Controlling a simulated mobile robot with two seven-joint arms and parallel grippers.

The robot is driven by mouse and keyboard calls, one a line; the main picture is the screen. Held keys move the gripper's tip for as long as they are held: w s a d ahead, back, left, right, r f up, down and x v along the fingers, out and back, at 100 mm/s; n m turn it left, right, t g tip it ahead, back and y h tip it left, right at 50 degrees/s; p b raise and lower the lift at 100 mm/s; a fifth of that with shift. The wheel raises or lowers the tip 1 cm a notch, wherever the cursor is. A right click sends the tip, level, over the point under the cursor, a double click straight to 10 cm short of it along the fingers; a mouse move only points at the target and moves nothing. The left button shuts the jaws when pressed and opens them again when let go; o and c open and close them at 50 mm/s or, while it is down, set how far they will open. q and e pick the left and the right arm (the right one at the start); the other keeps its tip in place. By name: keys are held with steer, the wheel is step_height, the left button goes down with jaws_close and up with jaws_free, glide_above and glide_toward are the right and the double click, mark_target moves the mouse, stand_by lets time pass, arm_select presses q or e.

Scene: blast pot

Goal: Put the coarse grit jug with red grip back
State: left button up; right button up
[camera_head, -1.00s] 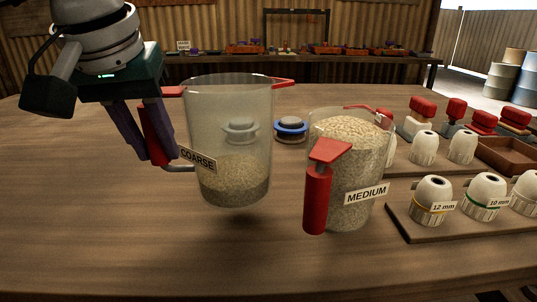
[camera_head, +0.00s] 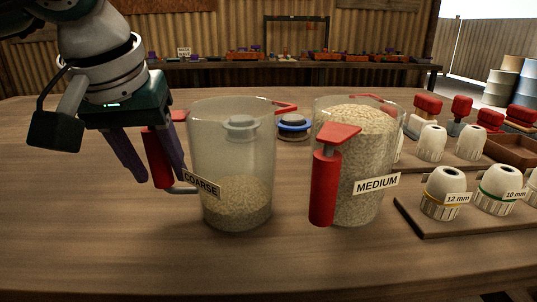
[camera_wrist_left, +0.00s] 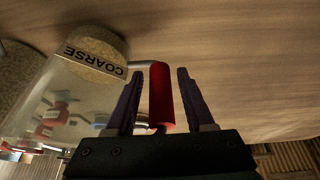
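The coarse grit jug (camera_head: 232,165) is clear, partly filled with tan grit and labelled COARSE. It stands upright on the wooden table, left of the medium jug. Its red grip (camera_head: 157,158) points left and also shows in the left wrist view (camera_wrist_left: 161,97). My left gripper (camera_head: 163,178) is open, with one purple finger on each side of the red grip and gaps visible in the left wrist view (camera_wrist_left: 158,92). The medium jug (camera_head: 365,150) is nearly full, with its own red grip (camera_head: 323,188) toward the front. My right gripper is not in view.
A blue-rimmed disc-like object (camera_head: 294,128) lies behind the jugs. A tray of white nozzles (camera_head: 425,228) sits at the right, with red-topped parts (camera_head: 428,104) farther back. The table's left and front are clear.

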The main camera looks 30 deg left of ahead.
arm_select(q)
steer(key=shift+o, duration=0.4)
steer(key=shift+r, duration=0.1)
steer(key=shift+r, duration=0.3)
steer(key=p+v, duration=0.2)
steer(key=v, duration=0.9)
steer(key=shift+s+r, duration=0.2)
steer(key=shift+d, duration=0.15)
